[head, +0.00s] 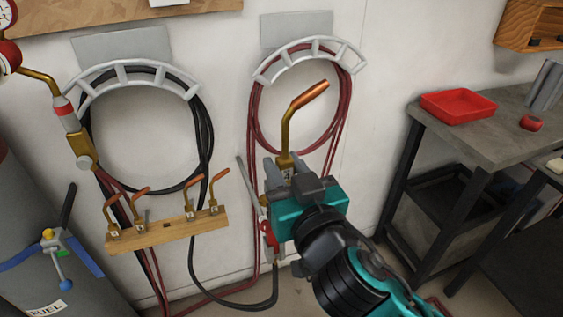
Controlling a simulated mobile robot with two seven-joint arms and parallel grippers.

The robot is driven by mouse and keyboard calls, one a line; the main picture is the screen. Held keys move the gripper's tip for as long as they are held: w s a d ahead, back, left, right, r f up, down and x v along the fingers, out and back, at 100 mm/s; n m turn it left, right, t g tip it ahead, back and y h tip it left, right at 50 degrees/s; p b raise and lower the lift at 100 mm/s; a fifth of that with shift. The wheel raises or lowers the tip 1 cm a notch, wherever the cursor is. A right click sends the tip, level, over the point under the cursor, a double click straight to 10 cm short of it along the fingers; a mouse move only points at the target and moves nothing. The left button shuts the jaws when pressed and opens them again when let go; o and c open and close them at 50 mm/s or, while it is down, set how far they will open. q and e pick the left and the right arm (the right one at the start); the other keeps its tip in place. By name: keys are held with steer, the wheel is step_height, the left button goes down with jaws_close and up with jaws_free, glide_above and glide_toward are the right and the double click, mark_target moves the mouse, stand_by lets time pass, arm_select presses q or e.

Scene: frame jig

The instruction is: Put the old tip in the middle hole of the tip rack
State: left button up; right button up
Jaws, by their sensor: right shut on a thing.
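My right gripper (285,174) is shut on the brass base of the old tip (290,132). The tip points up, and its bent copper end (308,95) leans to the right, in front of the red hose coil. The fingers partly hide its base. The tip rack (155,236) is a wooden bar on the wall to the left of the gripper, lower in the picture. Two bent copper-ended tips stand at its left end and two at its right end. The dark middle hole (166,226) between them looks empty. My left gripper is not in view.
A black hose coil (206,120) hangs above the rack, and a red hose coil (252,110) behind the held tip. A torch-like fitting (66,114) is at the left, above a cylinder labelled FUEL (45,308). A bench (470,135) with a red tray (457,105) stands at right.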

steer(key=shift+v, duration=2.75)
steer(key=shift+s, duration=0.1)
steer(key=shift+d, duration=0.1)
steer(key=w+d+f+m+h, duration=0.1)
steer(key=d+f+h, duration=0.1)
steer(key=d+f, duration=0.2)
steer(key=w+d+f+m+h, duration=0.2)
steer(key=d+f+h, duration=0.1)
steer(key=d, duration=0.8)
steer(key=shift+w+f+m+t+h, duration=0.3)
steer(key=shift+f+t, duration=0.1)
steer(key=shift+f, duration=0.35)
steer(key=shift+d, duration=0.15)
